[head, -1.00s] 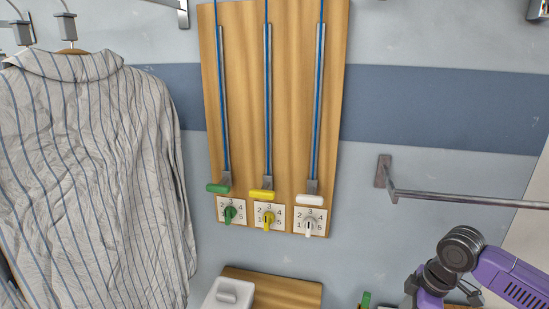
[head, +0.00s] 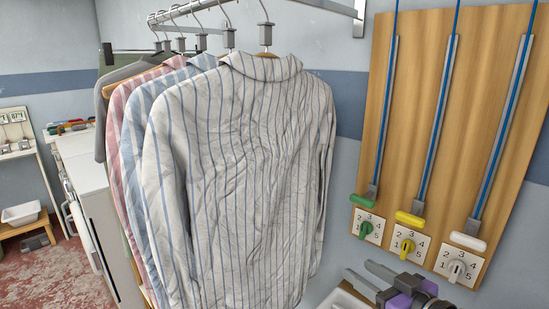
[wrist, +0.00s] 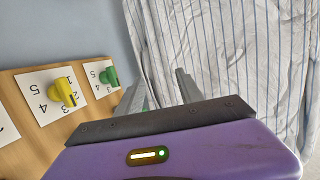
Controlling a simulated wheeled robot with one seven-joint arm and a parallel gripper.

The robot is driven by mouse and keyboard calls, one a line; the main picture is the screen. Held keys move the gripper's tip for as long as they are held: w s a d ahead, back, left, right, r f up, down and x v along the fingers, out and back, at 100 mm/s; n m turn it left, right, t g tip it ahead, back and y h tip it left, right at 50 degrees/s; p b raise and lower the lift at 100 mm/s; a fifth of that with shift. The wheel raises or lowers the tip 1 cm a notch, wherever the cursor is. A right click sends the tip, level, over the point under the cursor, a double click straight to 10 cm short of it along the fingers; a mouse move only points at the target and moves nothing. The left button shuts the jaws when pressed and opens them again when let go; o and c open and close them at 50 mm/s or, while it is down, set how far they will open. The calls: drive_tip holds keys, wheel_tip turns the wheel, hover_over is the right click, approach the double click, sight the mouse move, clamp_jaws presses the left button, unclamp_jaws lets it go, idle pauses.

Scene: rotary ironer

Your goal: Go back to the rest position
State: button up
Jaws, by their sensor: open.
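My purple gripper (head: 358,271) is at the lower right of the head view, below the dial board, with its fingers pointing left. In the wrist view its two fingers (wrist: 159,84) are spread apart with nothing between them. A striped shirt (head: 245,165) hangs to the left of the gripper; it also fills the right of the wrist view (wrist: 235,60). I cannot tell the exact gap between fingertips and shirt.
A wooden board (head: 480,75) on the wall carries green (head: 366,229), yellow (head: 407,248) and white (head: 457,270) dials below sliding handles. More shirts hang on a rail (head: 325,7). A white cabinet (head: 85,165) and red floor (head: 50,270) lie at left.

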drive_tip(key=s+a+r+m+t+h, duration=0.1)
drive_tip(key=s+a+m+t+h, duration=0.15)
drive_tip(key=a+m, duration=0.35)
drive_tip(key=s+a+f+m+h, duration=0.2)
drive_tip(key=s+f, duration=0.3)
drive_tip(key=s, duration=0.4)
drive_tip(key=s+a+f+m+h, duration=0.1)
drive_tip(key=s+f+m+h, duration=0.1)
drive_tip(key=s+f, duration=0.45)
drive_tip(key=s+d+n+g, duration=0.1)
drive_tip(key=s+d+n, duration=0.1)
drive_tip(key=s, duration=1)
drive_tip(key=s+d+r+n+g, duration=0.1)
drive_tip(key=s+d+n, duration=0.2)
drive_tip(key=s, duration=0.8)
drive_tip(key=shift+s+d+n+y, duration=0.35)
drive_tip(key=shift+n+y, duration=0.1)
drive_tip(key=shift+n, duration=0.15)
